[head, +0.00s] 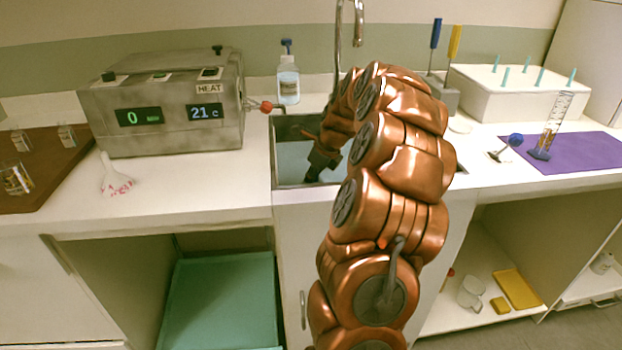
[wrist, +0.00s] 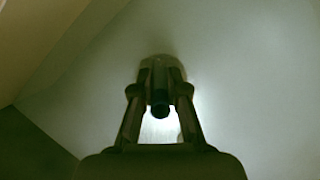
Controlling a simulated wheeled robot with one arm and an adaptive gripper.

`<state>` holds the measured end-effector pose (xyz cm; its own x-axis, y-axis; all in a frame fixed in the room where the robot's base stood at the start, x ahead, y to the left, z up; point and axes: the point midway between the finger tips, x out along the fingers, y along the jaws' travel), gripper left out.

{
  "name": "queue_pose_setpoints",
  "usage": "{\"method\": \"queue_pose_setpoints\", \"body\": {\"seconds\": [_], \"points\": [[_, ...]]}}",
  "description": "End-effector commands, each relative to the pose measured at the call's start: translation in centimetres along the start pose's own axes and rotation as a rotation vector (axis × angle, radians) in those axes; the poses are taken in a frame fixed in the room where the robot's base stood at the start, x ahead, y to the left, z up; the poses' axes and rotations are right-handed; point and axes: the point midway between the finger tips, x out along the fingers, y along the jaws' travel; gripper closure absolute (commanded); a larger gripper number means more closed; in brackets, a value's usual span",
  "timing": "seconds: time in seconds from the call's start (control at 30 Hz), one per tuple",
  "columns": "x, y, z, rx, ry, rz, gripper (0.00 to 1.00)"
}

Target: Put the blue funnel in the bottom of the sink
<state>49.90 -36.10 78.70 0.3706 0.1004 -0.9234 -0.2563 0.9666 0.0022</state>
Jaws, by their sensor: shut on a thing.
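My gripper (head: 311,176) reaches down into the sink (head: 274,165) in the head view, low inside the basin. In the wrist view my gripper (wrist: 160,90) is shut on a dark, tube-ended piece, which I take to be the blue funnel (wrist: 160,106). Its narrow end points toward the camera and its wider part lies beyond the fingertips. It looks nearly black in the shade, so its blue does not show. The pale sink floor (wrist: 235,95) is close behind it; I cannot tell whether they touch. My arm hides the sink's right part.
A steel heater box (head: 165,105) stands left of the sink, with a white piece with pink marks (head: 116,184) before it. A bottle (head: 288,80) and tap (head: 358,25) are behind the sink. A purple mat (head: 585,150) lies right. In the wrist view a sink wall (wrist: 50,40) slopes at upper left.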

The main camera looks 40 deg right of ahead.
Motion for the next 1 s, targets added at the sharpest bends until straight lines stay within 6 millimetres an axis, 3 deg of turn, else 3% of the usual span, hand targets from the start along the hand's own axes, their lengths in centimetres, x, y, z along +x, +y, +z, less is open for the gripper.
{"method": "queue_pose_setpoints", "body": {"seconds": [0.17,0.2,0.43,0.77,1.0], "points": [[0.2,0.0,-0.1,0.001,0.000,0.000,1.00],[0.2,0.0,-0.1,0.000,-0.001,0.000,0.84],[0.2,0.0,-0.1,0.000,0.000,0.000,0.62],[0.1,0.0,0.0,0.000,0.000,0.000,0.62],[-3.1,-0.1,0.1,0.000,-0.003,-0.004,0.62]]}}
